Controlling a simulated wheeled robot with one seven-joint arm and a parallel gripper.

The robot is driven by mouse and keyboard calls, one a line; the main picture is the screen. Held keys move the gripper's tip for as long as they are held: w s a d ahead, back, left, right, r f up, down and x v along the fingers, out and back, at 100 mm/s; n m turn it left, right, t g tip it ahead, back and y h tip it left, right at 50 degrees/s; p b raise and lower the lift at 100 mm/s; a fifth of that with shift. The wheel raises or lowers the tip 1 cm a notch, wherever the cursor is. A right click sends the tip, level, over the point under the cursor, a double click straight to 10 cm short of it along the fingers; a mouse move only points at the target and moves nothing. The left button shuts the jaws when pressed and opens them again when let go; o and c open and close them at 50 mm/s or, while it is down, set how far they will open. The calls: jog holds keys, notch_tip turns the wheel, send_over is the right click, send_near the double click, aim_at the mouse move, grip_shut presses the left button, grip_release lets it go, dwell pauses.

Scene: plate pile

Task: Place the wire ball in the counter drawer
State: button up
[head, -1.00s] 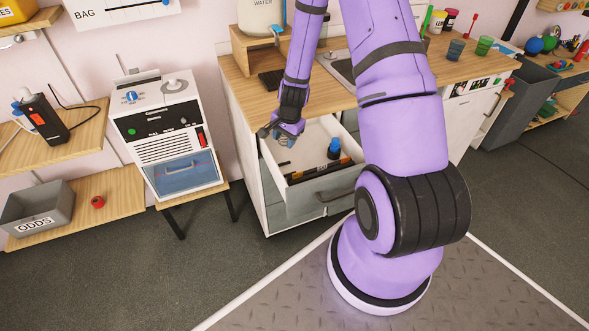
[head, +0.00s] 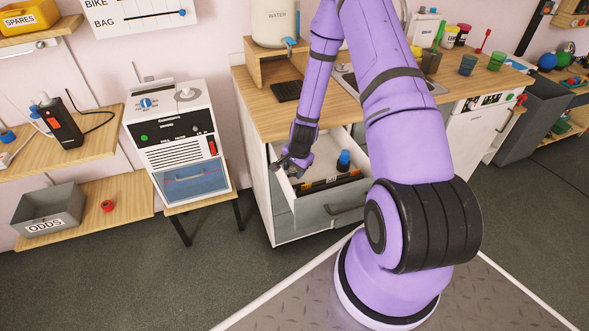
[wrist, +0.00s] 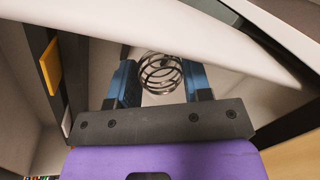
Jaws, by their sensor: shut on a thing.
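The wire ball (wrist: 161,73), an open cage of dark thin wire, sits between the two blue fingertips of my gripper (wrist: 160,84) in the wrist view. My gripper is shut on it. In the head view my gripper (head: 288,167) points down at the left end of the open counter drawer (head: 322,211), at about the height of its rim. The ball is too small to make out clearly there. The wrist view shows pale drawer walls close around the fingers. I cannot tell whether the ball touches the drawer.
A blue-capped dark bottle (head: 344,161) and a dark divided strip (head: 330,184) are inside the drawer. The wooden counter (head: 266,110) is above and behind it. A white machine (head: 179,143) on a small stand is to the left.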

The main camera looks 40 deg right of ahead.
jog(key=shift+f, duration=0.1)
jog(key=shift+f, duration=0.3)
jog(key=shift+f, duration=0.2)
jog(key=o, duration=0.6)
